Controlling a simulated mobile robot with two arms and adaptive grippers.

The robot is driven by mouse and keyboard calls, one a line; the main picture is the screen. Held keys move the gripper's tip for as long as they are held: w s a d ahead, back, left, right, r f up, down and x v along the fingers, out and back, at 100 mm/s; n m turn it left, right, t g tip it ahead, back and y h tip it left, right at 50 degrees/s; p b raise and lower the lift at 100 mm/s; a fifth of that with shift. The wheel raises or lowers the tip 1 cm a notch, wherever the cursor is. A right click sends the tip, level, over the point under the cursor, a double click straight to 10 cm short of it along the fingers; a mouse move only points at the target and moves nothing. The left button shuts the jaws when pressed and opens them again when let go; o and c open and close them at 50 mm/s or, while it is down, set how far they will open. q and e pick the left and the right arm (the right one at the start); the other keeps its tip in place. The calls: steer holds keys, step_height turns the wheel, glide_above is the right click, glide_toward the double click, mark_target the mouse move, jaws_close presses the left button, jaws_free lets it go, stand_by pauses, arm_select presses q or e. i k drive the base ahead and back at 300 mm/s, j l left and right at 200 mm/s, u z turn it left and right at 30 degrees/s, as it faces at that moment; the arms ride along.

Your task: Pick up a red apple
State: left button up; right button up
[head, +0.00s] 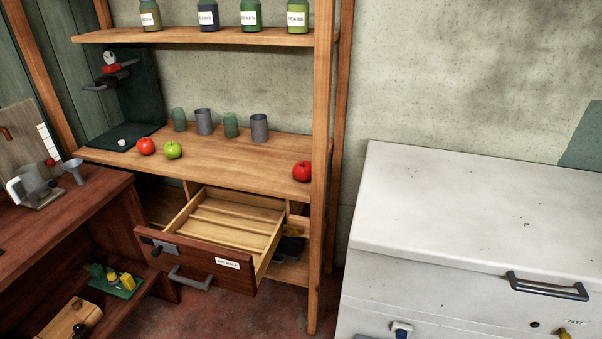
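Two red apples are on the wooden shelf (225,158) in the head view. One red apple (146,146) is at the left, beside a green apple (173,150). The other red apple (302,171) is at the right end of the shelf, close to the upright post. Neither of my grippers shows in the head view.
Below the shelf an empty drawer (205,262) is pulled open. Several cups (204,121) stand behind the apples. Labelled jars (250,14) stand on the upper shelf. A wooden post (322,130) rises at the right, and a white chest (450,215) fills the right side.

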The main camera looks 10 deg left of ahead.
mark_target(302, 171)
steer(key=j+z, duration=0.35)
steer(key=j, duration=0.45)
steer(key=j+z, duration=0.35)
steer(key=j, duration=0.45)
